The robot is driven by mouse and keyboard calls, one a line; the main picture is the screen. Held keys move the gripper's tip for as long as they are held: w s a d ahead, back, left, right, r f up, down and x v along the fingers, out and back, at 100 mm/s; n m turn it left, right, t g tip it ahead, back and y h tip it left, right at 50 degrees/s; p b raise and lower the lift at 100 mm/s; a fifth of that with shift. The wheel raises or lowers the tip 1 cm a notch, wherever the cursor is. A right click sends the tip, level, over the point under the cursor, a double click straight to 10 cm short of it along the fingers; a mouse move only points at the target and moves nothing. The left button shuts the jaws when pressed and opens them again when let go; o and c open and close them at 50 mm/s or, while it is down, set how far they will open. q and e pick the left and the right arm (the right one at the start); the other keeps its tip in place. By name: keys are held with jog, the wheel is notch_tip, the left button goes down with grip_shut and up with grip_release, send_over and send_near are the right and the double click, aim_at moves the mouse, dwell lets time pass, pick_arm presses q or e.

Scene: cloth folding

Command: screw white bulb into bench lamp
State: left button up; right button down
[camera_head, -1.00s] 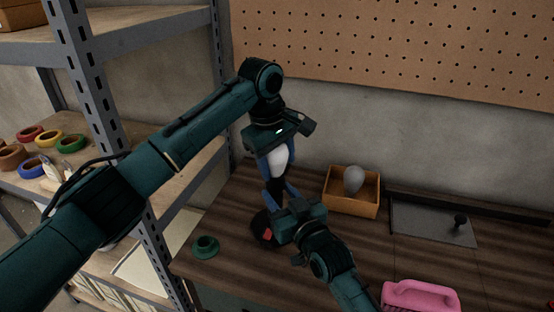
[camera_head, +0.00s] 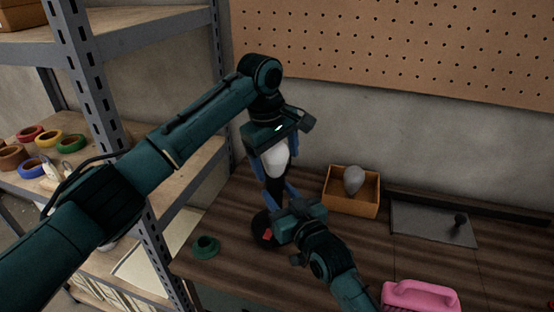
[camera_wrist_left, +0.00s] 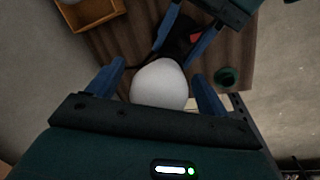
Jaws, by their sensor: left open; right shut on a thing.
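The white bulb (camera_head: 276,160) stands upright at the top of the black bench lamp (camera_head: 275,188). My left gripper (camera_head: 273,167) is above it, open, with its blue fingers on either side of the bulb. In the left wrist view, the white bulb (camera_wrist_left: 160,84) sits between the spread fingers of my left gripper (camera_wrist_left: 156,68), with gaps at both sides. My right gripper (camera_head: 280,197) is lower and shut on the lamp's stem. The lamp's round base, with a red patch, is partly hidden behind it. The joint between bulb and socket cannot be seen clearly.
A wooden box (camera_head: 352,206) holding a grey bulb (camera_head: 354,180) stands behind right. A green ring (camera_head: 205,247) lies at left, a pink-handled object (camera_head: 421,296) front right. A grey plate (camera_head: 425,224) lies at right. A metal shelf post (camera_head: 90,80) stands close on the left.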

pick_arm(q)
jog(key=r, duration=0.3)
jog(key=s+a+r, duration=0.1)
jog(key=r, duration=0.7)
jog(key=shift+s+a, duration=0.2)
jog(key=shift+a, duration=0.15)
pick_arm(e)
jog(key=c, duration=0.7)
grip_release()
jog(key=shift+c, duration=0.2)
pick_arm(q)
jog(key=shift+f+b, duration=0.55)
pick_arm(e)
jog(key=v, duration=1.3)
jog(key=shift+s, duration=0.1)
